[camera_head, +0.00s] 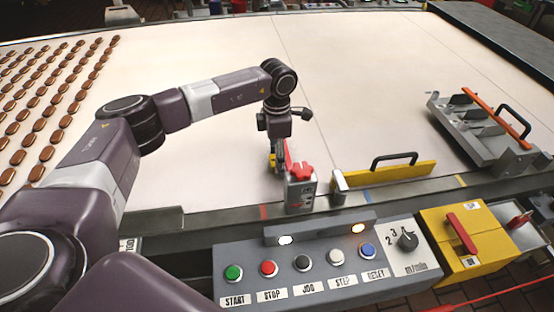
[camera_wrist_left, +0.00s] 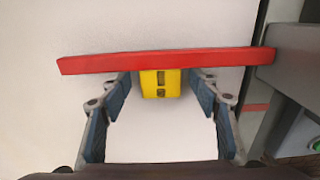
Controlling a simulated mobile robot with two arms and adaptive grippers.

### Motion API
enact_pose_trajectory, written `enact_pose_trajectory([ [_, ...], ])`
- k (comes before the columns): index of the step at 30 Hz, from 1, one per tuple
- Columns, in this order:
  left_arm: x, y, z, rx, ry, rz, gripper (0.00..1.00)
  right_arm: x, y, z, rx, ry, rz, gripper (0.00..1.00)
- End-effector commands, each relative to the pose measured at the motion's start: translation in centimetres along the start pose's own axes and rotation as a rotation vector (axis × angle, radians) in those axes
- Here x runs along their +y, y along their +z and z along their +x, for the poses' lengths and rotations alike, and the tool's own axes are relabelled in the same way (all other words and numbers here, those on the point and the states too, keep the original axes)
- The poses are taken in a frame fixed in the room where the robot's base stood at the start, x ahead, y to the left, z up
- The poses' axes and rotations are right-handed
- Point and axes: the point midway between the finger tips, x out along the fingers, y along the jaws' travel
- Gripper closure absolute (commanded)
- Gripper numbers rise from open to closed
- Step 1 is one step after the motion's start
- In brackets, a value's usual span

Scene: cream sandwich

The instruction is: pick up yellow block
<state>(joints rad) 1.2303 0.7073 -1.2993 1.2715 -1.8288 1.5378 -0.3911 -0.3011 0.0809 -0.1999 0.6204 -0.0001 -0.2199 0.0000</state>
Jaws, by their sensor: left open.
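A yellow block (camera_wrist_left: 161,86) with dark marks lies between the fingers of my left gripper (camera_wrist_left: 160,78) in the left wrist view, apart from both blue-grey pads. A red bar (camera_wrist_left: 165,61) crosses in front of the block's far end and the fingertips, hiding part of them. The gripper is open. In the head view, my left gripper (camera_head: 276,158) points down over the pale belt beside a grey box with a red knob (camera_head: 301,180). The block is too small there to make out clearly. My right gripper is in neither view.
The pale belt (camera_head: 370,70) is mostly clear. Rows of brown cookies (camera_head: 50,95) lie at left. A yellow plate with a black handle (camera_head: 390,176) and a grey metal frame (camera_head: 480,135) stand at right. A button panel (camera_head: 320,262) and yellow box (camera_head: 480,250) sit in front.

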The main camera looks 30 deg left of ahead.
Motion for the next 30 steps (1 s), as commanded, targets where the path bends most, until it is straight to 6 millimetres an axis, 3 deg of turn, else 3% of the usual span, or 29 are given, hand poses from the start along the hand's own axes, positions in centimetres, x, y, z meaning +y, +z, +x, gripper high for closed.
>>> enact_pose_trajectory([
  [7, 0.01, 0.0, 0.19, 0.0, 0.0, 0.0, 0.45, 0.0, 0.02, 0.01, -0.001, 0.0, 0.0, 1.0],
  [20, 0.03, 0.0, 0.12, -0.001, 0.001, 0.0, 0.92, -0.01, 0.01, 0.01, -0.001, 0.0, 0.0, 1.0],
  [30, 0.08, 0.04, -0.41, -0.002, 0.002, 0.0, 0.94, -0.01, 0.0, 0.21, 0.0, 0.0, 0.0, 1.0],
])
